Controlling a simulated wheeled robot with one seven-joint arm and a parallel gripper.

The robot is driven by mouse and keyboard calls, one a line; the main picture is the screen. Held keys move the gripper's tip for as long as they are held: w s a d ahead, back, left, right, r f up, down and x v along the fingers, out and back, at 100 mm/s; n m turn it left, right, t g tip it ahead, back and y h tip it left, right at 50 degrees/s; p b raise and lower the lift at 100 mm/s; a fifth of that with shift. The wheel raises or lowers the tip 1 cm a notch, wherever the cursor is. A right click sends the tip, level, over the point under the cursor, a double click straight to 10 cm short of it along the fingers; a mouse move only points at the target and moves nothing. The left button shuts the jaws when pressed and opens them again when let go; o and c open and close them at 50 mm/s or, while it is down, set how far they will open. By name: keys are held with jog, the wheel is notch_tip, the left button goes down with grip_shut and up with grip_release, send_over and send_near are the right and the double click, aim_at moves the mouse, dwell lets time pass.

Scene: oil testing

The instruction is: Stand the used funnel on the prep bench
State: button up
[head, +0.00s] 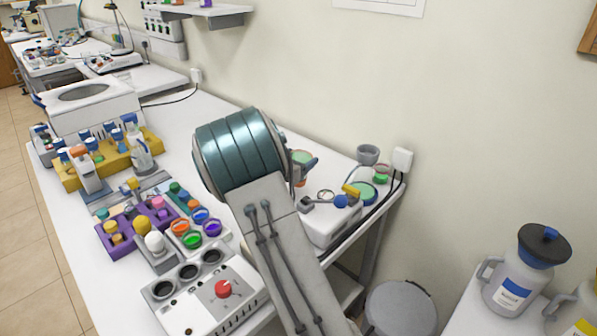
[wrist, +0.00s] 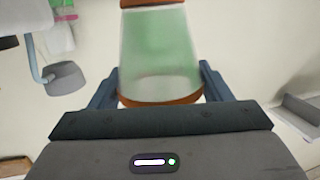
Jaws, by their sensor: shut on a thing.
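A tapered, see-through vessel with a green tint and orange-brown rims, which looks like the used funnel (wrist: 160,48), is between the fingers of my gripper (wrist: 160,82). The fingers are shut on its sides near the wider rim. In the head view only part of the funnel (head: 303,157) shows beyond my arm, held above the bench, with a dark finger of my gripper (head: 311,165) beside it. My arm hides the rest. A long white bench (head: 178,108) runs along the wall; I cannot tell whether it is the prep bench.
A white device with a red knob (head: 223,289), a purple rack (head: 120,240) and a yellow rack (head: 70,178) crowd the near side. A grey cup (head: 368,154) stands at the bench's right end. A jug with a black top (head: 510,285) stands lower right. Some bench lies bare behind the racks.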

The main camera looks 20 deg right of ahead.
jog(key=shift+f, duration=1.8)
jog(key=shift+f, duration=0.15)
jog(key=o, duration=1)
